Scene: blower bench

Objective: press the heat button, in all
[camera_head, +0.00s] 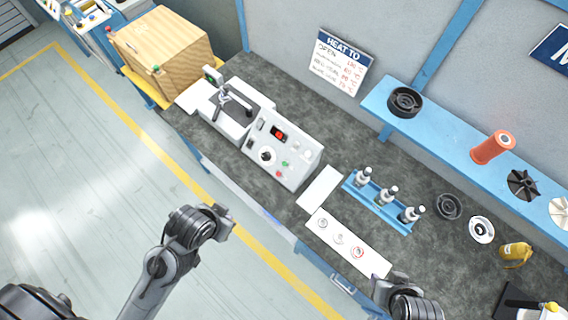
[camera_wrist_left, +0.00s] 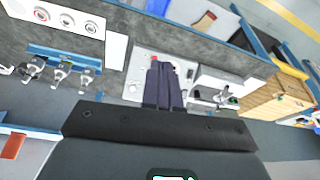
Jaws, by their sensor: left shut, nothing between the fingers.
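The white control box (camera_head: 283,149) stands on the bench, with a lit red display (camera_head: 279,133), a black-centred knob (camera_head: 267,156), and small green (camera_head: 285,163) and red (camera_head: 279,175) buttons on its panel. I cannot read which button is labelled heat. My left gripper (camera_head: 226,223) is off the bench's front edge, left of and below the box in the head view. In the left wrist view its fingers (camera_wrist_left: 164,66) are shut and empty, covering part of the control box (camera_wrist_left: 141,75). My right gripper (camera_head: 385,288) is at the bench's front right; its fingers are unclear.
A clamp-like fixture (camera_head: 232,105) adjoins the box on its left, beyond it a wooden crate (camera_head: 165,50). A blue rack of bottles (camera_head: 376,209) and a white mat (camera_head: 370,262) with rings lie to the right. A blue shelf (camera_head: 440,125) overhangs the back.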

